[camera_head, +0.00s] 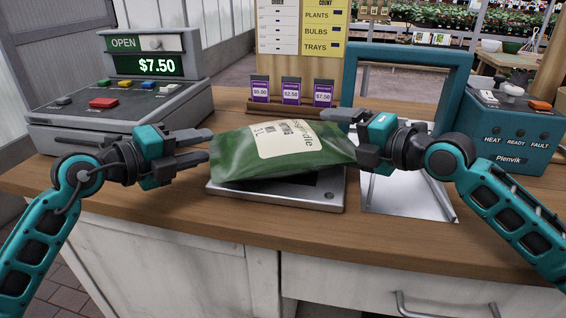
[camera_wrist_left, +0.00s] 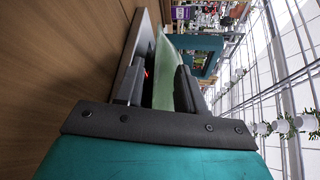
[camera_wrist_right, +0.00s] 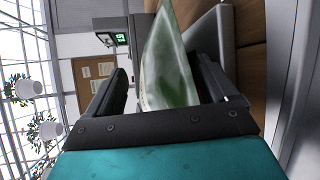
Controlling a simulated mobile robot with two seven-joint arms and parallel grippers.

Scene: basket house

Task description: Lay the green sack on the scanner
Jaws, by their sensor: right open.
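The green sack (camera_head: 270,150), with a cream label, lies over the silver scanner (camera_head: 334,199) and covers most of its dark top. Its right end reaches past the scanner's right edge and looks a little raised. My left gripper (camera_head: 211,147) is open at the sack's left end; in the left wrist view the sack (camera_wrist_left: 166,82) shows between its spread fingers. My right gripper (camera_head: 334,136) is open around the sack's right end; in the right wrist view the sack (camera_wrist_right: 168,70) stands between the spread fingers. Contact between fingers and sack cannot be told.
A grey cash register (camera_head: 120,105) stands at the left. A teal frame (camera_head: 345,90) over a metal plate (camera_head: 405,195) and a teal sealing machine (camera_head: 510,130) stand at the right. Small purple price cards (camera_head: 291,92) stand behind the sack. The wooden counter (camera_head: 180,210) is clear in front.

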